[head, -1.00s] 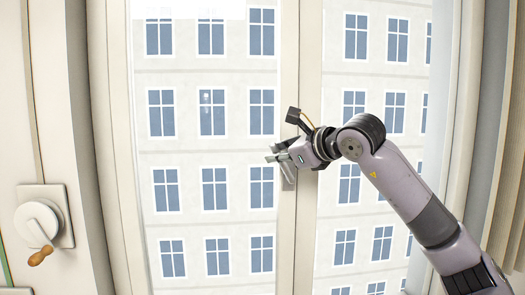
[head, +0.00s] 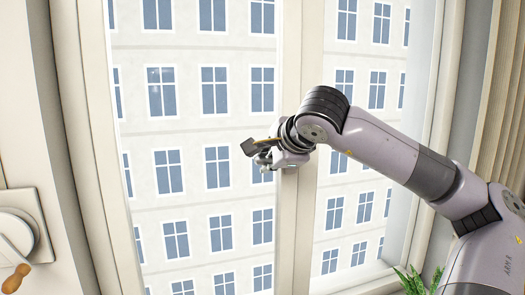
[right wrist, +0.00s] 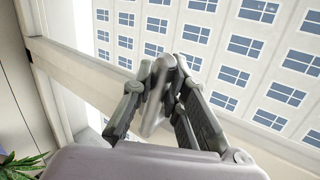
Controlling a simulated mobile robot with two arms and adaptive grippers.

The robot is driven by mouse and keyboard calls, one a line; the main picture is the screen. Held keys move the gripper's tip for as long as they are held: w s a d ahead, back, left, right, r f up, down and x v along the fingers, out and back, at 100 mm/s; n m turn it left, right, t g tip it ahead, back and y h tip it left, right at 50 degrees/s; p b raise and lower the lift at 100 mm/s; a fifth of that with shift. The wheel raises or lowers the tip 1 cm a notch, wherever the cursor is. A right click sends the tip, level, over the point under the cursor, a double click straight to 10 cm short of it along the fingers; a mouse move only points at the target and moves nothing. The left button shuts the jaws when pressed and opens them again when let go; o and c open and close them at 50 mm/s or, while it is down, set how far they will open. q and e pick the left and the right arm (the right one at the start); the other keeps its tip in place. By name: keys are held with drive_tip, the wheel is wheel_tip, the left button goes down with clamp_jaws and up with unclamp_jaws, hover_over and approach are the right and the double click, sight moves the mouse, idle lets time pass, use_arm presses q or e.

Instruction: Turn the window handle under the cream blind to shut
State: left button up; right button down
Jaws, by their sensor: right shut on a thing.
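The window handle (right wrist: 152,112) is a light grey bar between the fingers of my right gripper in the right wrist view. My right gripper (head: 264,160) is at the middle upright of the window in the head view, and its fingers also show in the right wrist view (right wrist: 164,73). It is shut on the handle. In the head view the gripper and wrist hide most of the handle, so its exact angle is hard to tell. The cream blind is not in view now. My left gripper is not in view.
The window frame's middle upright (head: 297,225) stands between two glass panes. A crank with a wooden knob (head: 16,278) sits on a wall plate at the left. A pleated beige curtain (head: 497,90) hangs at the right. A green plant (head: 418,280) stands low at the right.

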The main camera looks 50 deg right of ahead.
drive_tip(key=shift+a+f+n, duration=0.15)
drive_tip(key=shift+f+n, duration=0.15)
drive_tip(key=shift+f, duration=0.05)
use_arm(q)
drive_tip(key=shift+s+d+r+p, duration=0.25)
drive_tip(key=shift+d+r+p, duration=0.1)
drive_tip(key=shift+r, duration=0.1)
use_arm(e)
drive_tip(key=shift+f+g+h, duration=0.35)
drive_tip(key=shift+g+h, duration=0.05)
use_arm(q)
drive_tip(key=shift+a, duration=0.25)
use_arm(e)
drive_tip(key=shift+f+n, duration=0.1)
drive_tip(key=shift+n, duration=0.2)
drive_tip(key=c, duration=1.8)
unclamp_jaws()
drive_tip(key=shift+c, duration=0.2)
